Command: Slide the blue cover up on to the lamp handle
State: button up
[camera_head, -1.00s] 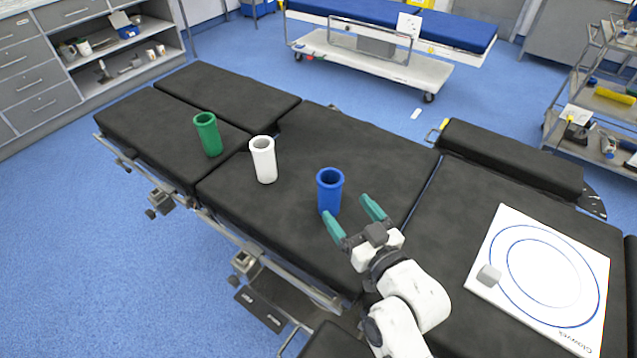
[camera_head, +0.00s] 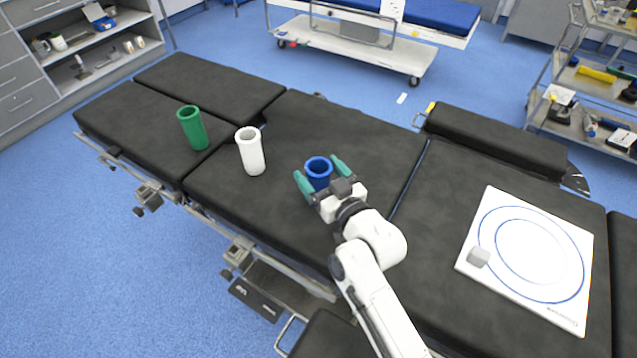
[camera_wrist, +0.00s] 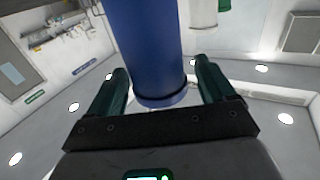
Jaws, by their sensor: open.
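The blue cover (camera_head: 319,171), a hollow tube with a flared rim, stands upright on the black operating table (camera_head: 290,230). My gripper (camera_head: 324,176) is open, with its two green fingers on either side of the cover. In the wrist view the blue cover (camera_wrist: 146,50) also shows between the open fingers (camera_wrist: 160,85), and gaps show beside it. My gripper hides the lower part of the cover in the head view. I cannot make out the lamp handle in either view.
A white tube (camera_head: 250,151) and a green tube (camera_head: 192,128) stand upright on the table to the left. A white board (camera_head: 530,258) with blue rings and a small grey block (camera_head: 478,256) lies at the right. The table between is clear.

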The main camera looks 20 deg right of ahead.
jog(key=shift+w+a, duration=0.15)
jog(key=shift+w, duration=1.25)
jog(key=shift+c, duration=0.2)
jog(key=c, duration=1.3)
